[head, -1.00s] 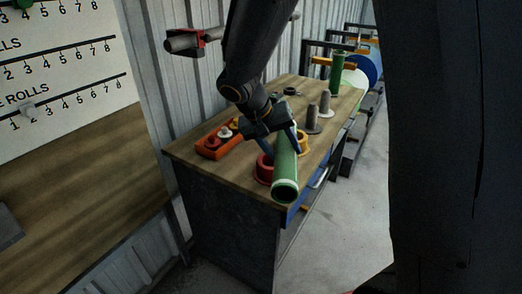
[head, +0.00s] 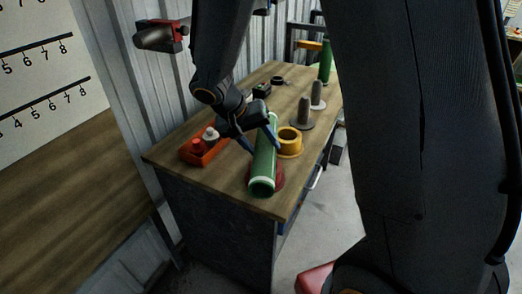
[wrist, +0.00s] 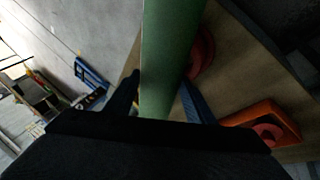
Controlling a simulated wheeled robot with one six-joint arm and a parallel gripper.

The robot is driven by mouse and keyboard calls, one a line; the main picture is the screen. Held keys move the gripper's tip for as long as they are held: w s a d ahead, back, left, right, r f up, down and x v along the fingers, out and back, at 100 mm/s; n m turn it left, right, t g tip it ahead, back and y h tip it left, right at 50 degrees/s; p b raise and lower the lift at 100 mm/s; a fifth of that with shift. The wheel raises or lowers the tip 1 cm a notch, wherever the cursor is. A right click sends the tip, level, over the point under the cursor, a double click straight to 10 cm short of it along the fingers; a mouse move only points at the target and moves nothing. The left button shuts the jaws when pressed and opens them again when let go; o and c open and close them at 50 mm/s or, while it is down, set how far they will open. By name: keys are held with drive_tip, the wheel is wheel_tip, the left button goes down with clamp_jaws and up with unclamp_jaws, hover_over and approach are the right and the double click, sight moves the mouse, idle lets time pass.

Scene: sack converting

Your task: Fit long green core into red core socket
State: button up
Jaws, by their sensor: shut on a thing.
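The long green core (head: 264,160) is a green tube with a pale ring at its near open end. My gripper (head: 262,143) is shut on it, with blue fingers on either side, and holds it tilted over the near end of the bench. The red core socket (head: 280,178) is a round red piece on the bench, mostly hidden behind the core in the head view. In the wrist view the green core (wrist: 170,55) runs up between the fingers, and the red socket (wrist: 203,52) shows just right of it. I cannot tell whether they touch.
A yellow socket (head: 290,148) stands behind the red one. Two grey posts (head: 305,110) are farther back, and another green core (head: 326,62) stands at the far end. An orange tray (head: 204,152) with small parts is on the left. The bench's near left corner (head: 180,170) is bare.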

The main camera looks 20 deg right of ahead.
wheel_tip(320, 180, down, 2)
drive_tip(key=shift+f, duration=0.2)
drive_tip(key=shift+f+b, duration=0.45)
drive_tip(key=o, duration=1.4)
drive_tip(key=shift+r+p, duration=0.45)
drive_tip(key=shift+p, duration=0.1)
drive_tip(key=b+v, duration=0.2)
drive_tip(key=v, duration=1)
drive_tip(key=shift+a, duration=0.1)
